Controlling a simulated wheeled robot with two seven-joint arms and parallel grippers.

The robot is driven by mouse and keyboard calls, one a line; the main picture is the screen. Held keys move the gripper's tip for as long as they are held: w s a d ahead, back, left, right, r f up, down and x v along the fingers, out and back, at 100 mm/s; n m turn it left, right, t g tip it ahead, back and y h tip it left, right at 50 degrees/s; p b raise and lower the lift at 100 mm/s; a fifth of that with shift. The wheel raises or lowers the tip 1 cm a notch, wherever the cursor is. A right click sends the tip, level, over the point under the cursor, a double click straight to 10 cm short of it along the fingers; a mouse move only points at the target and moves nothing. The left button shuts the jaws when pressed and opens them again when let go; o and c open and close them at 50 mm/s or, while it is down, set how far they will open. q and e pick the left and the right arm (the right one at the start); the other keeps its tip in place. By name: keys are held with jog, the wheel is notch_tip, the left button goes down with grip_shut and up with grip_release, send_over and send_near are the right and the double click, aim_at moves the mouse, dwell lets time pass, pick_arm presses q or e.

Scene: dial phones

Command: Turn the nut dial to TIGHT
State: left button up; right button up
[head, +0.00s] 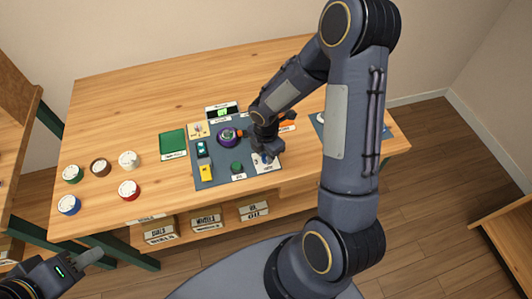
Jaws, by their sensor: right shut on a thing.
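My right gripper (268,153) reaches down over the right part of a grey-blue panel (217,180) on the wooden table. It is shut on a small dial (266,159) on a white plate (267,166). The gripper covers much of this dial, and its markings and pointer are too small to read. I cannot read TIGHT or confirm from lettering that it is the nut dial. My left gripper (91,257) is at the bottom left, off the table's front edge and away from the panel. Whether its fingers are apart is unclear.
A green mat (173,144) and several loose round dials, including a red one (129,189), lie left. Labelled boxes (206,222) sit below. The table's back is clear.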

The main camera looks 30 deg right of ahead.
jog(key=m+b, duration=0.3)
jog(key=m, duration=0.1)
jog(key=shift+f, duration=0.15)
jog(key=m+b, duration=0.3)
jog(key=m, duration=0.2)
jog(key=m+b, duration=0.2)
jog(key=m, duration=0.2)
jog(key=m+b, duration=0.1)
jog(key=m, duration=0.3)
jog(key=shift+m, duration=0.3)
jog(key=shift+r+m, duration=0.2)
jog(key=shift+m, duration=0.1)
jog(key=o, duration=1)
